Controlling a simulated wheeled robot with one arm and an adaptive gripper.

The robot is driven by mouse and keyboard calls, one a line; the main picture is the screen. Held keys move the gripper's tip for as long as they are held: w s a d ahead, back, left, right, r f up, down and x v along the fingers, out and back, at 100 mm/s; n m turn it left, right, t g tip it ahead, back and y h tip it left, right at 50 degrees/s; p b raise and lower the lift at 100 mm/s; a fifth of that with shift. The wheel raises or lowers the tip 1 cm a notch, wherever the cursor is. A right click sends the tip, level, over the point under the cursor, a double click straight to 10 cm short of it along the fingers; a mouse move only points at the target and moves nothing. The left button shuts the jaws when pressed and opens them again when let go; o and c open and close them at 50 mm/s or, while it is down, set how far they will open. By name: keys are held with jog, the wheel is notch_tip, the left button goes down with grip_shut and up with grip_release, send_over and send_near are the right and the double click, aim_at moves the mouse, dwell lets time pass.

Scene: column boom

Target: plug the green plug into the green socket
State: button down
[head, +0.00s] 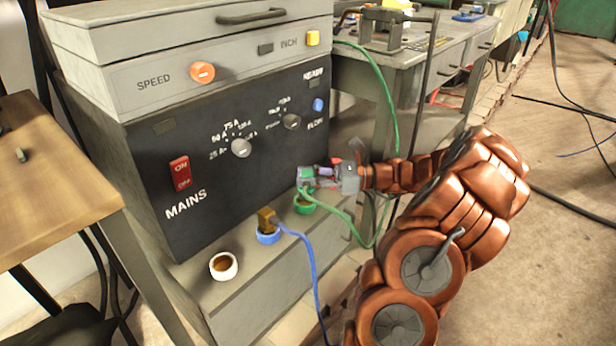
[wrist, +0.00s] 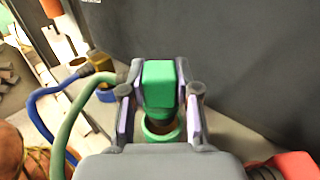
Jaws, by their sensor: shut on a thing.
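My gripper (head: 312,174) is shut on the green plug (head: 306,173). In the wrist view the plug (wrist: 159,84) sits between the two fingers, with one finger on each side. The green socket (head: 304,206) is a green ring on the grey ledge below the plug. In the wrist view its ring (wrist: 160,137) and brown opening show just under the plug. The plug is above the socket and appears apart from it. A green cable (head: 340,213) hangs from the plug. The fingers partly cover the socket in the wrist view.
A blue socket (head: 268,237) with a brownish-yellow plug (head: 266,219) and blue cable (head: 306,254) is left of the green socket. An empty white socket (head: 223,267) is further left. The dark control panel (head: 215,190) rises close behind. A grey bench (head: 425,65) stands at the right.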

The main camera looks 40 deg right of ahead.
jog(key=shift+f, duration=1.2)
dwell(0.6)
jog(key=shift+r+p, duration=0.85)
jog(key=shift+p, duration=0.25)
jog(key=shift+p, duration=0.6)
dwell(0.8)
jog(key=shift+f, duration=1.25)
dwell(1.0)
jog(key=c, duration=1.1)
grip_release()
jog(key=shift+c, duration=0.2)
jog(key=shift+s+d+r+p, duration=0.1)
jog(key=shift+s+d+p, duration=0.25)
jog(key=shift+d+p, duration=0.15)
jog(key=p+v, duration=0.4)
jog(key=v, duration=0.6)
jog(key=shift+p, duration=0.35)
